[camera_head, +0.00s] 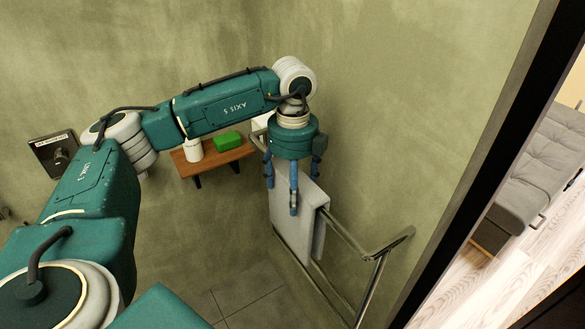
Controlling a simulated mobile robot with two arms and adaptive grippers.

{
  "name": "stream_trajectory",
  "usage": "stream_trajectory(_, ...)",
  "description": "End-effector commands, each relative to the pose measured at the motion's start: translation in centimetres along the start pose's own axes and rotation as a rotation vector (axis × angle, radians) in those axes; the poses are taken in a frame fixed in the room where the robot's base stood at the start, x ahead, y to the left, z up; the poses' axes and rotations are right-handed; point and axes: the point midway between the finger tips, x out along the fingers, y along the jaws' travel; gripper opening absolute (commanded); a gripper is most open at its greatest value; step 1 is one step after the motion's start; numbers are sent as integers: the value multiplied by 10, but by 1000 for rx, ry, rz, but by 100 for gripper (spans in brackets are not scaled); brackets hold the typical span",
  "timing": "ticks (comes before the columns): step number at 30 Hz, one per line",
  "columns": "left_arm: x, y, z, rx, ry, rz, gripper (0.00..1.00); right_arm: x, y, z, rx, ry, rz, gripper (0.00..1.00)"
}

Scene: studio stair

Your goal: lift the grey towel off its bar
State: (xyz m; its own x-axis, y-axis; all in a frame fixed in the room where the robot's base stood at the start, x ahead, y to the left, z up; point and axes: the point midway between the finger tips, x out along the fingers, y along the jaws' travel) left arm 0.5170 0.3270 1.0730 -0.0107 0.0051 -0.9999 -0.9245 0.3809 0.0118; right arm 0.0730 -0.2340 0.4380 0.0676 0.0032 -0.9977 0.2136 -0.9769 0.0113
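The grey towel (309,205) hangs folded over a metal bar (345,232) along the right wall, its lower end hanging below the bar. My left gripper (292,188) comes in from above, with its blue fingers pointing down and spread apart. The fingers overlap the towel's upper part in the picture, and one hangs in front of it. I cannot tell whether they touch the towel. The towel's top edge is partly hidden by the fingers. My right gripper is not in view.
A small wooden shelf (207,165) on the back wall holds a white cup (193,150) and a green block (227,141). A wall fixture (57,152) is at the left. A dark door frame (487,165) stands right, with a grey sofa (540,165) beyond. The tiled floor (245,297) below is clear.

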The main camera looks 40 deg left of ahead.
Motion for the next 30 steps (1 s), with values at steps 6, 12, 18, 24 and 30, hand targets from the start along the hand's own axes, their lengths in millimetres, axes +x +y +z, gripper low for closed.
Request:
stream_trajectory(6, 23, 0, 0, 0, 1, 2, 80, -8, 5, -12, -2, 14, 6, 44)
stream_trajectory(12, 29, 0, 0, 0, 0, 0, 80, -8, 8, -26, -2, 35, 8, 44)
stream_trajectory(18, 29, 0, 0, 0, 1, 0, 74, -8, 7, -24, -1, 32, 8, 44)
stream_trajectory(24, 29, 0, 0, 1, 1, 0, 34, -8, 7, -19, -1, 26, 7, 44)
stream_trajectory(30, 25, -1, 0, 1, 1, -2, 24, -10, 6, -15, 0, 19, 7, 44)
